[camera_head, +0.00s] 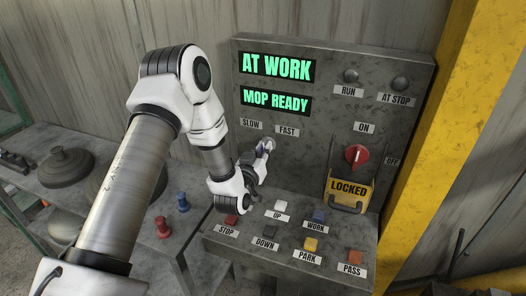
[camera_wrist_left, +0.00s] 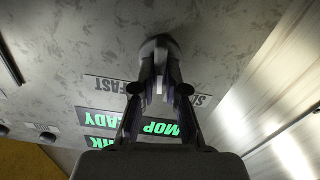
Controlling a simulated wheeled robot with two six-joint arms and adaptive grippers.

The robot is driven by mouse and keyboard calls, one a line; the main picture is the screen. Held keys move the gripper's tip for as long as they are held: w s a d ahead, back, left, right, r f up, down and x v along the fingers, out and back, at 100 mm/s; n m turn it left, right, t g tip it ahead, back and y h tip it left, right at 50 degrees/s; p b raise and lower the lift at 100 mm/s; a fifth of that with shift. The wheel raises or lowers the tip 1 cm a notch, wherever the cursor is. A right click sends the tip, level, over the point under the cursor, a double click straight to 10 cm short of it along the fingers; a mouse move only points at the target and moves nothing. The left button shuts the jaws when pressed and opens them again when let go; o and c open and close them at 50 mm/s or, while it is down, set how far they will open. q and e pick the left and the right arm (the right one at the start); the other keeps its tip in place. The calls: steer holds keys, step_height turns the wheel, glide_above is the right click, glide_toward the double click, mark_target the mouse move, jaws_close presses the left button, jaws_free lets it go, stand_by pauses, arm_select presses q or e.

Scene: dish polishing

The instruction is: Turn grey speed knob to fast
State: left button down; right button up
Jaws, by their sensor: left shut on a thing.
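The grey speed knob (camera_wrist_left: 161,43) sticks out of the panel face in the left wrist view, between the fingers of my left gripper (camera_wrist_left: 161,76). The gripper is shut on it. In the head view my left gripper (camera_head: 264,151) is at the panel just below the SLOW label (camera_head: 251,124) and the FAST label (camera_head: 287,131), and its fingers mostly hide the knob. I cannot tell which label the knob points to. My right gripper is not in view.
The panel's screens (camera_head: 277,67) read AT WORK and MOP READY. A red switch (camera_head: 356,155) sits above a yellow LOCKED plate (camera_head: 349,190). Several buttons line the lower ledge, including a white one (camera_head: 281,205) near my left wrist. A yellow post (camera_head: 455,110) stands at right.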

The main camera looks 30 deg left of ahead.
arm_select(q)
steer(key=m, duration=1)
steer(key=shift+w+d+r, duration=0.15)
steer(key=shift+d, duration=0.05)
stand_by(0.5)
steer(key=c, duration=1.2)
jaws_free()
steer(key=shift+w, duration=0.1)
steer(key=shift+f, duration=0.2)
steer(key=v, duration=1.2)
